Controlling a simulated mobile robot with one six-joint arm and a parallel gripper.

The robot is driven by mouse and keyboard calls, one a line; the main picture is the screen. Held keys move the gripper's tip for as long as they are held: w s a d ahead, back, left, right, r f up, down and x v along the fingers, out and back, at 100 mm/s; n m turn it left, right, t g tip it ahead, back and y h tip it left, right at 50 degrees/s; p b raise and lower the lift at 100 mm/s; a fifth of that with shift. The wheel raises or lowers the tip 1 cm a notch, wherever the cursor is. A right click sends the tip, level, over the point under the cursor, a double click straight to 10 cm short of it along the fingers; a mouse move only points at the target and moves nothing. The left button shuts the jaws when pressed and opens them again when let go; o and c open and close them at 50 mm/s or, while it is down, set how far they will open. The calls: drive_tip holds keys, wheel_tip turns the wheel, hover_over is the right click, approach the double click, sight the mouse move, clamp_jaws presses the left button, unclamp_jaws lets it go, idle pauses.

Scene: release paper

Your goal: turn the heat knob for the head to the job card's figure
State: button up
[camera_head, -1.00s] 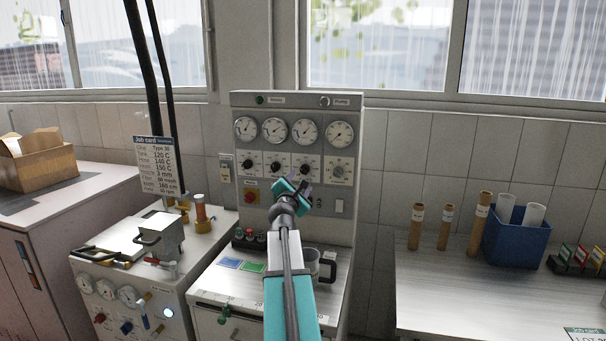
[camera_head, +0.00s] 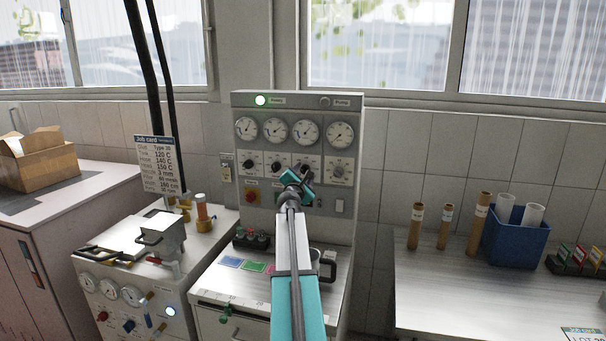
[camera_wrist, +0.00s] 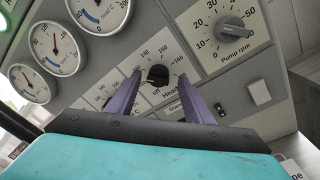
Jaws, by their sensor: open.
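The black head heat knob (camera_wrist: 158,76) shows in the wrist view on a white dial marked 140 to 160 and "off", above the label "Head". I cannot read its pointer. My gripper (camera_wrist: 161,80) is open, its two purple fingers on either side of the knob in this view; I cannot tell whether they touch it. In the head view my gripper (camera_head: 305,178) is in front of the control panel (camera_head: 270,215) and hides the head knob. The job card (camera_head: 157,165) stands at the left and reads Head 150 C.
The pump rpm knob (camera_wrist: 233,29) is right of the head dial. Round gauges (camera_head: 305,131) line the panel top, under a lit green lamp (camera_head: 260,100). A blue bin (camera_head: 517,238) and brown tubes are on the right bench.

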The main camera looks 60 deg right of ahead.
drive_tip(key=shift+x, duration=0.75)
